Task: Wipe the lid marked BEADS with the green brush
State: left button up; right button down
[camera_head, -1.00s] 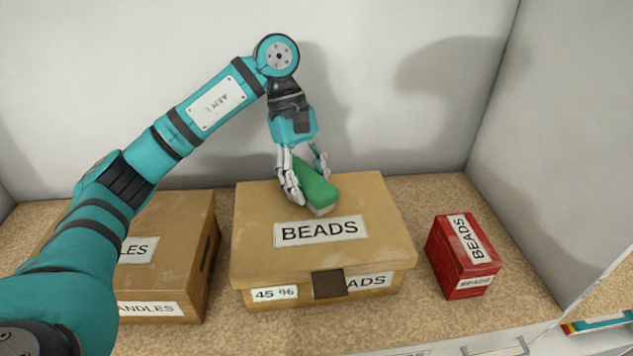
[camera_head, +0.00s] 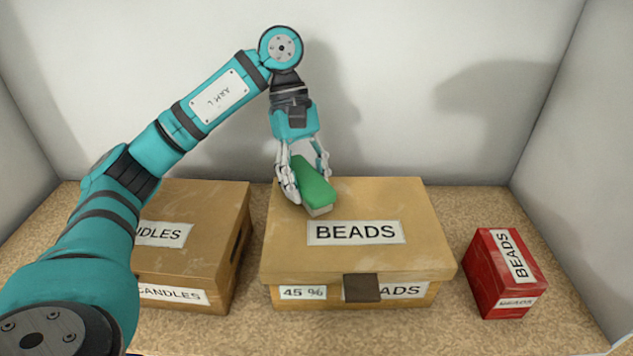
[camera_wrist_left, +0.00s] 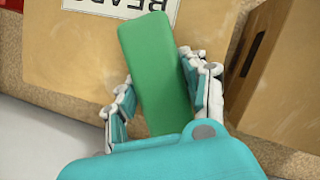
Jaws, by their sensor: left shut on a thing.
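The tan box with its lid marked BEADS (camera_head: 400,207) sits in the middle of the shelf, lid closed, with pale smudges on top. My left gripper (camera_head: 305,180) is shut on the green brush (camera_head: 314,187), over the back left part of that lid. My right gripper is not in view.
A tan box marked CANDLES (camera_head: 205,255) stands to the left, partly behind my left arm. A small red box marked BEADS (camera_head: 490,275) stands to the right. Walls close the back and sides. Speckled shelf surface is free between the boxes.

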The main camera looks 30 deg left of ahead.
pick_arm(q)
jog(key=shift+r, duration=0.1)
notch_tip(320, 180, up, 6)
jog(key=p, duration=0.5)
jog(key=shift+p, duration=0.3)
notch_tip(320, 180, up, 3)
jog(key=p, duration=0.2)
jog(key=shift+p, duration=0.4)
